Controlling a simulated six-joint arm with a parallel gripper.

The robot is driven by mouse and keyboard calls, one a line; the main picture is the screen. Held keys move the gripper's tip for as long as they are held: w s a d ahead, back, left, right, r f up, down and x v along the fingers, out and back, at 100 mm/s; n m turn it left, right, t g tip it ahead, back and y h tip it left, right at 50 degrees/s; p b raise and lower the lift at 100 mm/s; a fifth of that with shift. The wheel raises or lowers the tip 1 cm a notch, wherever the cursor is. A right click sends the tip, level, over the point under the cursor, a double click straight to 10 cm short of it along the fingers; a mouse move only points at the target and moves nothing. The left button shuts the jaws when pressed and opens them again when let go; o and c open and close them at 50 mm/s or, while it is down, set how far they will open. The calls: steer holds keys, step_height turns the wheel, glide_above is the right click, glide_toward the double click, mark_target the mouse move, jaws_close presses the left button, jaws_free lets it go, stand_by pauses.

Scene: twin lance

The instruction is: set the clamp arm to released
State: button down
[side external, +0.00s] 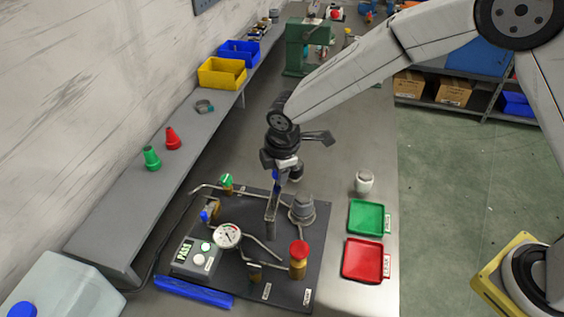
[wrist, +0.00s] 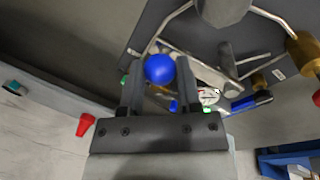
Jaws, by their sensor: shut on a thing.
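My gripper (side external: 280,165) reaches down over the dark fixture board. In the wrist view its two fingers (wrist: 159,80) are closed around a blue ball knob (wrist: 160,68). In the side view a blue piece (side external: 277,176) shows just under the fingers. It tops the grey bar of the clamp arm (side external: 271,208), which stands about upright beside a grey domed part (side external: 302,208). The fingers partly hide the knob in the side view. The lower end and pivot of the clamp arm are hard to make out.
The board (side external: 285,290) carries a dial gauge (side external: 228,235), a box reading PASS (side external: 190,256), pipes, and green-, blue- and red-capped fittings (side external: 299,258). A green tray (side external: 366,217) and a red tray (side external: 363,260) lie to the right. A shelf with bins runs along the left.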

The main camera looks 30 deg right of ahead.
steer(key=shift+w+a+n+y, duration=0.2)
steer(key=shift+w+a+n, duration=0.2)
steer(key=shift+a+n, duration=0.7)
steer(key=shift+w+a+n+y, duration=0.2)
steer(key=shift+w+a+n, duration=0.35)
steer(key=shift+n, duration=0.8)
steer(key=shift+w+a+n+y, duration=0.2)
steer(key=shift+w+a+n, duration=0.05)
steer(key=shift+a+n, duration=0.9)
steer(key=shift+r, duration=0.1)
steer(key=shift+c, duration=1.5)
jaws_free()
steer(key=shift+d, duration=0.1)
steer(key=v, duration=0.7)
steer(key=shift+r, duration=0.4)
steer(key=shift+d, duration=0.1)
